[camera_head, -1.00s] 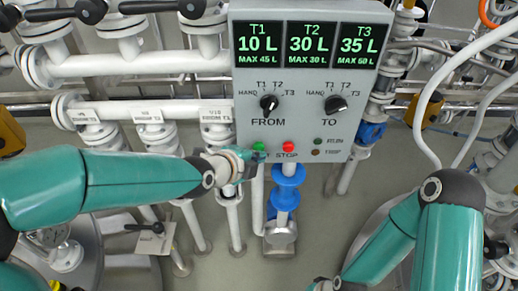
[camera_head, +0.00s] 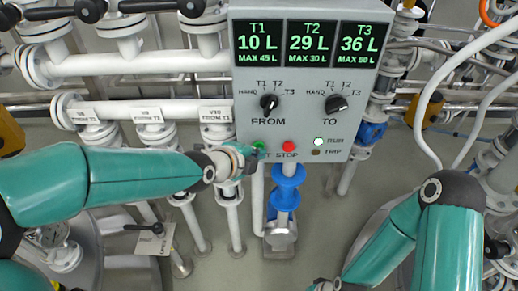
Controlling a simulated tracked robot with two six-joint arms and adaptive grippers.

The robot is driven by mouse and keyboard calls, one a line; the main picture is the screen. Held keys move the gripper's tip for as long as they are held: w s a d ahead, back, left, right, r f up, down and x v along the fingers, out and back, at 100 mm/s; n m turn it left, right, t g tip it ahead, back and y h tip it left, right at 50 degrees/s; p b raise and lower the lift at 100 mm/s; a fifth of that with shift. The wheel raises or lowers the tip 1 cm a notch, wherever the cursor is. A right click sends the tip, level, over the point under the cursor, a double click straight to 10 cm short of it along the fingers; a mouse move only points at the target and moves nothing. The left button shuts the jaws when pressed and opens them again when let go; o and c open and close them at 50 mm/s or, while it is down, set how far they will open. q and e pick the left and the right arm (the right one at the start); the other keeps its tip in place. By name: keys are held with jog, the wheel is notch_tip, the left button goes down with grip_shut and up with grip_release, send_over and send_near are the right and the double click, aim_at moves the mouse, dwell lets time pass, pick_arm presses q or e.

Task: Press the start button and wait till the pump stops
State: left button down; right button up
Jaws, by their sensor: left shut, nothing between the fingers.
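A grey control panel (camera_head: 300,140) hangs at the upper middle. Its displays read T1 10 L (camera_head: 259,44), T2 29 L (camera_head: 311,44) and T3 36 L (camera_head: 359,44). The green start button (camera_head: 259,146) is at its lower left, partly hidden by my left gripper (camera_head: 249,157), which is shut and empty with its tip at the button. I cannot tell whether it touches. The red stop button (camera_head: 288,147) is beside it, clear. The RUN lamp (camera_head: 319,141) is lit and the TRIP lamp (camera_head: 316,152) is dark. My right gripper is out of view; its arm is lower right.
The FROM knob (camera_head: 268,105) and TO knob (camera_head: 336,104) sit above the buttons. White pipes (camera_head: 150,110) with flanges run on the left. A blue-and-white pipe (camera_head: 287,190) stands below the panel. White hoses (camera_head: 432,110) hang at the right.

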pick_arm(q)
jog(key=shift+s+p, duration=0.4)
jog(key=shift+s, duration=0.5)
jog(key=s+p, duration=0.1)
jog(key=s, duration=0.4)
dwell(0.4)
jog(key=shift+a, duration=0.1)
dwell(0.4)
